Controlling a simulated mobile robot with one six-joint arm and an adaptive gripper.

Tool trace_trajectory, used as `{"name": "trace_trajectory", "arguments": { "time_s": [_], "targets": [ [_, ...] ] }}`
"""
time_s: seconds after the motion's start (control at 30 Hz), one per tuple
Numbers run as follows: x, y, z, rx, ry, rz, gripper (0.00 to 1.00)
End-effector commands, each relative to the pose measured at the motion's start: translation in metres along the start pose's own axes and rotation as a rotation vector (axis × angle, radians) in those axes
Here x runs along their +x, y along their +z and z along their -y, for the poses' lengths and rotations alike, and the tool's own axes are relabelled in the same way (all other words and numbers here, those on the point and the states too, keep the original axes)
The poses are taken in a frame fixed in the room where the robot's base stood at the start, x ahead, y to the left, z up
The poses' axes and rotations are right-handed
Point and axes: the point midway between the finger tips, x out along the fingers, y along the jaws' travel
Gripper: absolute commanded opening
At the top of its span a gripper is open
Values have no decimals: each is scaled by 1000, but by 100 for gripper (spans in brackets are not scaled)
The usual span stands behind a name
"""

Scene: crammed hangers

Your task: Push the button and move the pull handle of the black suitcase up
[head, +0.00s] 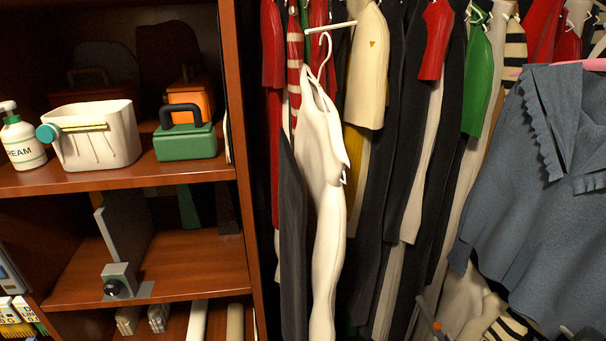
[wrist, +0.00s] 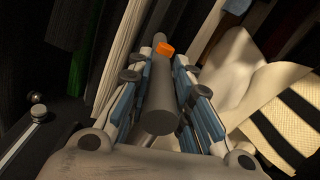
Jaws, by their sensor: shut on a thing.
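The dark grey pull handle (wrist: 161,100), a thick round bar with an orange button (wrist: 165,48) near its far end, lies between the blue-padded fingers of my gripper (wrist: 167,75) in the wrist view. The fingers are shut on the handle, one on each side, and the button stays uncovered. In the head view a small part of the handle (head: 424,309) with its orange spot (head: 437,326) shows low among the clothes. The black suitcase's body cannot be clearly made out in either view. My gripper is not clearly visible in the head view.
Pale and black-striped cloth (wrist: 285,130) lies close right of my gripper. A wooden shelf unit (head: 243,200) stands left.

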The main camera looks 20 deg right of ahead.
Motion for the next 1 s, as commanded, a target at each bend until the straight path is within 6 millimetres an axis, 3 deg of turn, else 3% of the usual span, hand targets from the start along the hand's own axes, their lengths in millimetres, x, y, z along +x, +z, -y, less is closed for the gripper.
{"name": "trace_trajectory", "arguments": {
  "time_s": [0.03,0.53,1.0],
  "targets": [
    [0,11,2,-2,0,4,0],
    [0,64,13,-2,0,4,0],
    [0,69,14,-1,0,3,0]
  ]
}}
